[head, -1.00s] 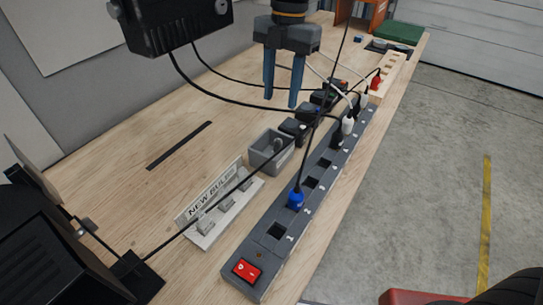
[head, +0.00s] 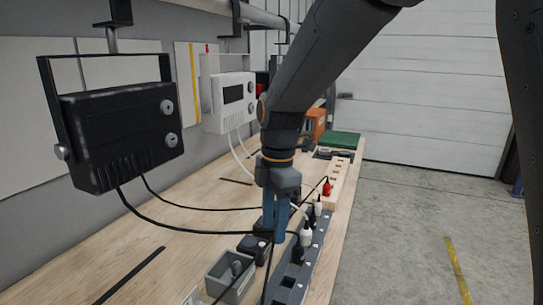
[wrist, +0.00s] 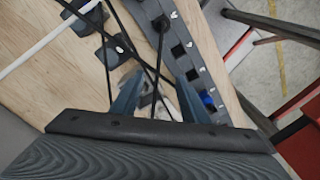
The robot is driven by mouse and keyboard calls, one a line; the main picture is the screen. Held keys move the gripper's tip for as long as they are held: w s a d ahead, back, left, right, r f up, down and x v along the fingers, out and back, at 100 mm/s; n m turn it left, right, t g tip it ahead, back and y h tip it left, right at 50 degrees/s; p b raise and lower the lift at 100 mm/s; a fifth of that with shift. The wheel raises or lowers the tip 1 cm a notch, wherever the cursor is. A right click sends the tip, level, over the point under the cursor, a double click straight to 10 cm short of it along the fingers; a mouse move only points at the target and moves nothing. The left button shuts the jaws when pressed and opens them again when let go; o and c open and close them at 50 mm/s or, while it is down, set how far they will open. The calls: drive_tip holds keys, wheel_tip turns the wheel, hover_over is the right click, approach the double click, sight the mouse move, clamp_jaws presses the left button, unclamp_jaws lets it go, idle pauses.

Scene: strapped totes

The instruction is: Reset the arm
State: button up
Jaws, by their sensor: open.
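My gripper (head: 273,228) hangs in the middle of the head view with its blue fingers pointing down, over the wooden bench beside the dark power strip (head: 290,275). In the wrist view the gripper (wrist: 155,98) has its two blue fingers apart, with nothing held between them. Dark cables cross the space around the fingers there; I cannot tell whether they touch.
A black lamp box (head: 120,135) and a white box (head: 230,102) hang at the left with cables trailing to the bench. Black and white plugs (head: 306,234) stand in the strip. Concrete floor (head: 420,250) is open at right.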

drive_tip(key=s+d+f+m+t, duration=0.1)
drive_tip(key=s+d+f+m, duration=0.4)
drive_tip(key=d+m, duration=0.4)
drive_tip(key=s+d+f+m+t+b, duration=0.1)
drive_tip(key=s+d+f+m, duration=0.4)
drive_tip(key=d+m, duration=0.5)
drive_tip(key=shift+d+f+m+h, duration=0.2)
drive_tip(key=shift+m+h, duration=0.1)
drive_tip(key=shift+m, duration=1.8)
